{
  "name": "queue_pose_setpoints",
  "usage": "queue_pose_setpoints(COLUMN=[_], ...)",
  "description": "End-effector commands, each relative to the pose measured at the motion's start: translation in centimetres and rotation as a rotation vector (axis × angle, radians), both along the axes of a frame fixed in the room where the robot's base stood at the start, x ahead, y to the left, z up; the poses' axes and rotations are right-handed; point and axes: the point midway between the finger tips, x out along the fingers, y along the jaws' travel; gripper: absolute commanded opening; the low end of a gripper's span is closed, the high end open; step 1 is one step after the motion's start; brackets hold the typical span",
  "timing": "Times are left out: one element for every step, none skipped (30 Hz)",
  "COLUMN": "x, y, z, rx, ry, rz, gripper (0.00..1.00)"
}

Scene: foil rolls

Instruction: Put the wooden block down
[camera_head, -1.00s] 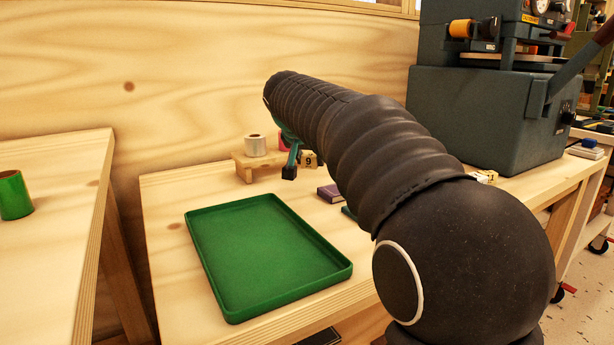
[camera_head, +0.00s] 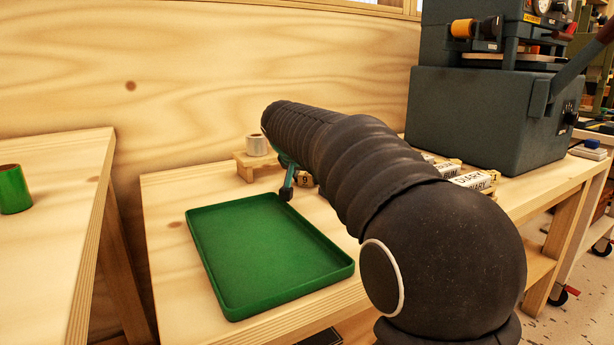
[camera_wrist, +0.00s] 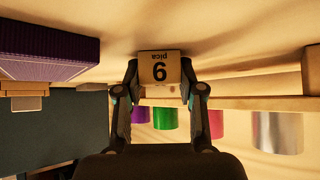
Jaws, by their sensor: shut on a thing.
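The wooden block (camera_wrist: 160,68), pale and marked "9 pica", is between the fingertips of my gripper (camera_wrist: 160,82) in the wrist view, which looks upside down. My gripper is shut on it. In the head view a small part of the block (camera_head: 306,180) shows beside a dark finger of my gripper (camera_head: 287,190), low over the table behind the green tray. The arm hides the rest. The block is at or very near the tabletop (camera_head: 172,190); I cannot tell whether it touches.
A green tray (camera_head: 205,275) lies in front. A wooden stand (camera_head: 244,170) bears a silver roll (camera_head: 257,145); purple (camera_wrist: 139,115), green (camera_wrist: 164,118) and pink (camera_wrist: 215,124) rolls show too. A purple box (camera_wrist: 50,55) is close by. White diary boxes (camera_head: 470,180) and a dark machine (camera_head: 480,120) stand right.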

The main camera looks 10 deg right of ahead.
Motion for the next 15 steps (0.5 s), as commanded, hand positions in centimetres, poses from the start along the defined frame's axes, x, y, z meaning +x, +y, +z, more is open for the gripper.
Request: queue_pose_setpoints(x=[-0.01, -0.01, -0.01, 0.00, 0.00, 0.00, 0.00, 0.00, -0.01, -0.01, 0.00, -0.01, 0.00, -0.01, -0.01], y=[0.00, 0.00, 0.00, 0.01, 0.01, 0.01, 0.01, 0.01, 0.02, 0.02, 0.01, 0.02, 0.01, 0.01, 0.01], z=[-0.12, -0.08, -0.08, -0.08, -0.08, -0.08, -0.08, -0.08, -0.07, -0.07, -0.06, -0.03, 0.05, 0.17, 0.41], rx=[0.000, 0.000, 0.000, 0.000, 0.000, 0.000, 0.000, 0.000, 0.000, 0.000, 0.000, 0.000, 0.000, 0.000, 0.000], ry=[0.000, 0.000, 0.000, 0.000, 0.000, 0.000, 0.000, 0.000, 0.000, 0.000, 0.000, 0.000, 0.000, 0.000, 0.000], rz=[0.000, 0.000, 0.000, 0.000, 0.000, 0.000, 0.000, 0.000, 0.000, 0.000, 0.000, 0.000, 0.000, 0.000, 0.000], gripper=[0.43, 0.51, 0.61, 0.63, 0.63, 0.63, 0.63, 0.63, 0.63, 0.63, 0.63, 0.63, 0.63, 0.63, 0.63])
